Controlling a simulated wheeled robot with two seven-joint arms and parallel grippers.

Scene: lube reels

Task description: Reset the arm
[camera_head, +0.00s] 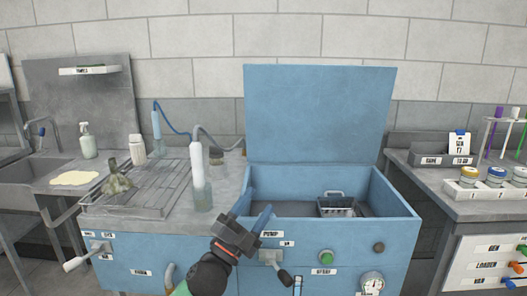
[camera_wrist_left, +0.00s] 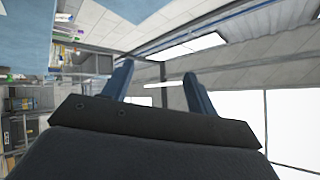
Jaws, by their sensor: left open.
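My left gripper (camera_head: 259,216) is in front of the blue cabinet, raised near the left front edge of its open box. In the left wrist view its two blue fingers (camera_wrist_left: 157,82) stand apart with nothing between them, so it is open and empty. That view looks up toward the ceiling lights and a window. My right gripper is not in view in either picture.
The blue box (camera_head: 395,208) has its lid (camera_head: 320,115) up and a small metal basket (camera_head: 338,206) inside. A clear bottle (camera_head: 201,190) stands left of the gripper, beside a draining rack (camera_head: 150,195). Levers, a green button (camera_head: 326,257) and a gauge (camera_head: 372,282) line the front.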

